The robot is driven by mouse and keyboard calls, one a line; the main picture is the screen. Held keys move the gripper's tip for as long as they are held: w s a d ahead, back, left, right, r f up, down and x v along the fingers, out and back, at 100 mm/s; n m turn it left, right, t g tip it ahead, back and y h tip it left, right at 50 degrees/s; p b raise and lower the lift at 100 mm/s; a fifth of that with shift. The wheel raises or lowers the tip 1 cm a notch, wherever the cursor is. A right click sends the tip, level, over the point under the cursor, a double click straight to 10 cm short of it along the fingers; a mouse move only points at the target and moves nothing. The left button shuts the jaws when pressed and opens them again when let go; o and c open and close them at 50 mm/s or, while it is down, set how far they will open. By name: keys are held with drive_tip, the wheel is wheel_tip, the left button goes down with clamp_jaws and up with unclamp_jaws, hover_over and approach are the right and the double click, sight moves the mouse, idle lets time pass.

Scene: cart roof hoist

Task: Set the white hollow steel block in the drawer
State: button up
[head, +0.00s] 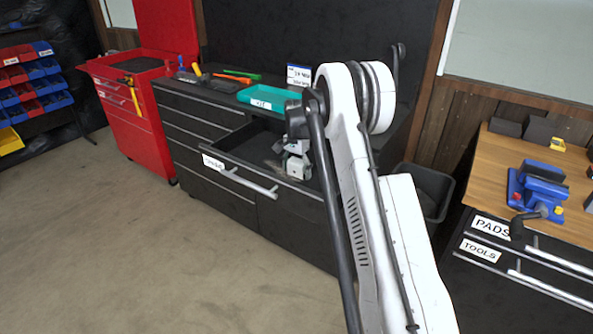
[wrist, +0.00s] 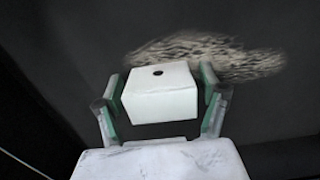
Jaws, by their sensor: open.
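The white hollow steel block (wrist: 160,98), with a small dark hole in its top face, shows between the two fingers of my gripper (wrist: 161,78) in the wrist view. The fingers are open on either side of it, with narrow gaps visible. In the head view the block (head: 298,167) appears small and pale, low inside the open drawer (head: 240,174) of the black cabinet. My gripper reaches down over it there, and my arm hides part of the drawer's right side. Whether the block rests on the drawer floor is hard to tell.
A teal tray (head: 266,98), tools and a sign (head: 299,75) stand on the cabinet top above the drawer. A dark bin (head: 428,188) is to the right, before a wooden bench (head: 520,170) with a blue vise (head: 537,187). A pale scuffed patch (wrist: 205,55) lies beyond the block.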

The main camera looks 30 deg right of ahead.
sight(296, 162)
wheel_tip(296, 162, up, 12)
drive_tip(key=shift+r, duration=0.15)
drive_tip(key=s+a+r+n+t, duration=0.3)
drive_tip(key=s+a+r+n, duration=0.3)
drive_tip(key=s+a+r, duration=1.05)
drive_tip(key=s+a+f+n+t, duration=0.1)
drive_tip(key=s+a+f+n, duration=0.1)
drive_tip(key=s, duration=0.7)
drive_tip(key=s+a+f+n+t, duration=0.1)
drive_tip(key=s+a+f+n, duration=0.1)
drive_tip(key=s, duration=0.7)
drive_tip(key=s+a+f+n+t, duration=0.2)
drive_tip(key=s+a, duration=0.1)
drive_tip(key=s, duration=0.7)
drive_tip(key=shift+a, duration=0.4)
drive_tip(key=shift+c, duration=0.5)
